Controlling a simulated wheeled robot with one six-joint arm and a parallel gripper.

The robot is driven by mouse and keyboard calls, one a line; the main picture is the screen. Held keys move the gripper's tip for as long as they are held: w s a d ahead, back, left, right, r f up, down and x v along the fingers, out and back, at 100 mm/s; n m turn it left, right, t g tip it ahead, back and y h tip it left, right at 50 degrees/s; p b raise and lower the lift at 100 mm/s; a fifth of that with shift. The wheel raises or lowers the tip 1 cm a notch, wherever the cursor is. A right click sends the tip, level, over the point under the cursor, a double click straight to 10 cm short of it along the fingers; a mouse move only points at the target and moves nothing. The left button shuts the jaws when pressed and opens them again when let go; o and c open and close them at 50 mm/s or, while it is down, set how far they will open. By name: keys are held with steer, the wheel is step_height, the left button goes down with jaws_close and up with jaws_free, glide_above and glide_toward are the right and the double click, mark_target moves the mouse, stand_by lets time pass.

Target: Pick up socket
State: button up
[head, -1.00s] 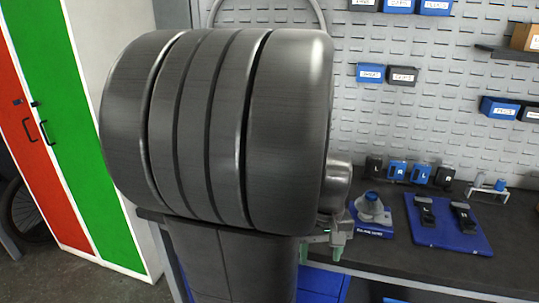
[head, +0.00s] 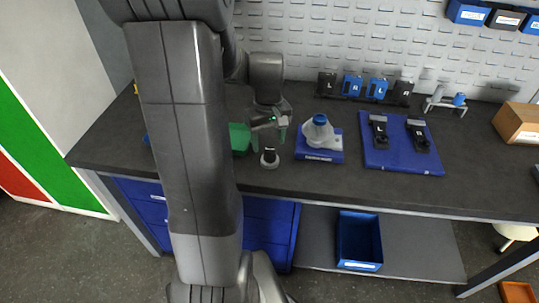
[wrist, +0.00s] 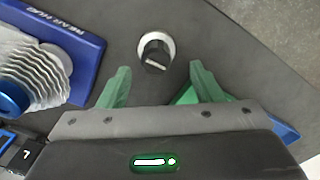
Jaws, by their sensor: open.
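The socket seems to be the small black-topped piece with a pale ring (head: 269,158), standing on the dark bench near its front edge. In the wrist view the same piece (wrist: 156,50) lies just beyond the fingertips, roughly centred between them. My gripper (head: 268,130) is above the bench, just behind this piece in the head view. Its green fingers are spread wide with nothing between them, as the wrist view also shows (wrist: 159,75). The fingers do not appear to touch the piece.
A blue rear hub base (head: 319,156) with a silver, blue-topped part stands close on the right. A green bin (head: 240,139) is close on the left. A blue board (head: 402,160) with black parts lies farther right. The bench front edge is near.

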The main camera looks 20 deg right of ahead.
mark_target(270, 149)
steer(key=shift+d+f, duration=0.15)
steer(key=shift+f, duration=1.3)
steer(key=shift+d+f, duration=0.15)
steer(key=shift+f, duration=1.25)
steer(key=c, duration=0.8)
